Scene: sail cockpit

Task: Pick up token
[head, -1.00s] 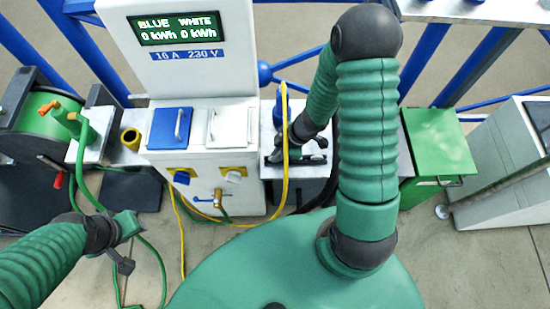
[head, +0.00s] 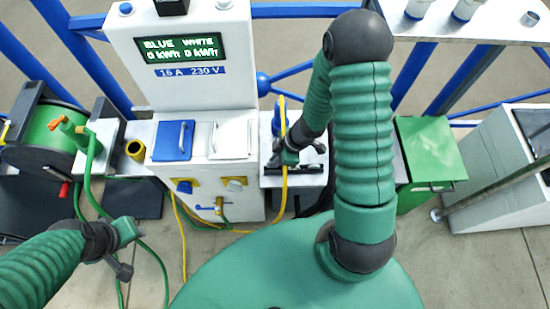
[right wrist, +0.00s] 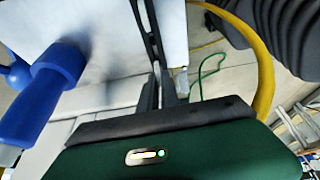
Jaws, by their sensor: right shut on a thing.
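My right gripper (head: 283,160) is low over the white bench (head: 268,180), beside the blue fitting and the yellow cable. In the right wrist view its dark fingers (right wrist: 163,92) are close together at the pale bench edge. A small light-grey piece (right wrist: 181,82) shows at the fingertips; it may be the token, but its shape is mostly hidden. My left gripper (head: 122,250) hangs at lower left, away from the bench; its jaw opening is not clear.
The blue fitting (right wrist: 45,95) stands close to the right gripper, and the yellow cable (right wrist: 262,60) loops past it. A white power post (head: 180,85) with blue and white lids stands left. A green box (head: 430,150) is right; a green cable reel (head: 50,130) is far left.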

